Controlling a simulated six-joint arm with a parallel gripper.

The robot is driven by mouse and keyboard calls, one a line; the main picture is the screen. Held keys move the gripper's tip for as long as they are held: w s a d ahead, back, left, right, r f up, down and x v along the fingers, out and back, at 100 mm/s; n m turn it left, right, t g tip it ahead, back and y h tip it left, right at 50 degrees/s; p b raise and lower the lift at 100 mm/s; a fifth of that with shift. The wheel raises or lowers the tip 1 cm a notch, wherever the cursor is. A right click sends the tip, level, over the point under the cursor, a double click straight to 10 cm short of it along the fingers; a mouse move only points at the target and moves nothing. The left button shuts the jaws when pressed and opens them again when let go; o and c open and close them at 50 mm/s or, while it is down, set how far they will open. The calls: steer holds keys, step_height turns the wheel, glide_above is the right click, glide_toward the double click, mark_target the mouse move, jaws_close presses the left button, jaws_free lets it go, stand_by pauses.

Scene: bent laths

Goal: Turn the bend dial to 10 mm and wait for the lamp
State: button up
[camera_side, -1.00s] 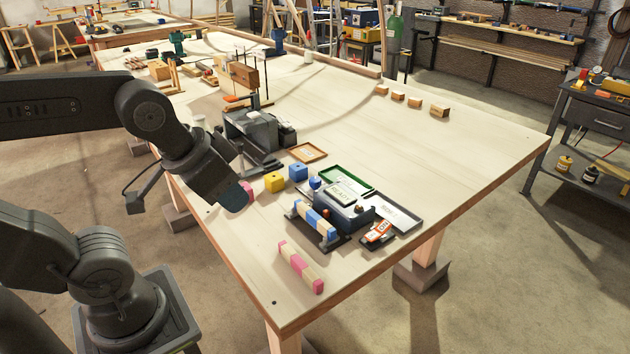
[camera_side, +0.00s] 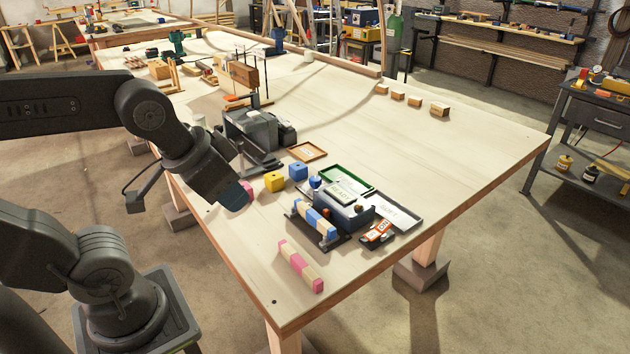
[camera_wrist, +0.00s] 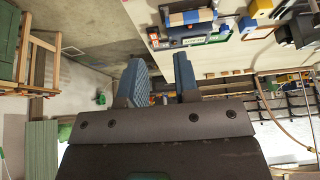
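A blue-grey bending device (camera_side: 350,216) stands near the right end of the workbench, with a lit display (camera_side: 342,193) on top whose text is too small to read surely. Small orange-brown and red round parts show on it; I cannot tell which is the dial or the lamp. A blue-and-wood striped lath (camera_side: 316,220) sits at its front. My gripper (camera_side: 237,198) is up and left of the device, apart from it. In the wrist view my gripper (camera_wrist: 160,75) has two blue-padded fingers spread with nothing between them; the device lies beyond, at the top (camera_wrist: 192,32).
A pink-and-wood lath (camera_side: 301,267) lies in front of the device. Yellow (camera_side: 274,182) and blue (camera_side: 298,173) blocks stand behind it, near a green-rimmed tray (camera_side: 348,178). A grey tray (camera_side: 398,218) and an orange label (camera_side: 379,231) lie right.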

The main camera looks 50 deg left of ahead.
steer(key=shift+o, duration=1.2)
steer(key=shift+w+a+r, duration=0.1)
steer(key=shift+w+r, duration=0.1)
steer(key=shift+w, duration=0.05)
steer(key=o, duration=0.3)
steer(key=w+n, duration=0.1)
steer(key=w, duration=0.1)
steer(key=w+a+r+n+g, duration=0.1)
steer(key=w+n, duration=0.1)
steer(key=w+a+r+n, duration=0.1)
steer(key=w, duration=0.1)
steer(key=shift+w+r+n, duration=0.1)
steer(key=shift+w+n, duration=0.05)
steer(key=shift+n, duration=0.25)
steer(key=n+g+h, duration=0.3)
steer(key=n+h, duration=0.1)
steer(key=n, duration=1.4)
glide_above(315, 178)
steer(key=s+a, duration=0.2)
steer(key=a, duration=0.3)
step_height(315, 178, down, 10)
steer(key=x, duration=1.3)
steer(key=shift+d+f, duration=0.2)
steer(key=shift+d, duration=0.1)
steer(key=c, duration=0.9)
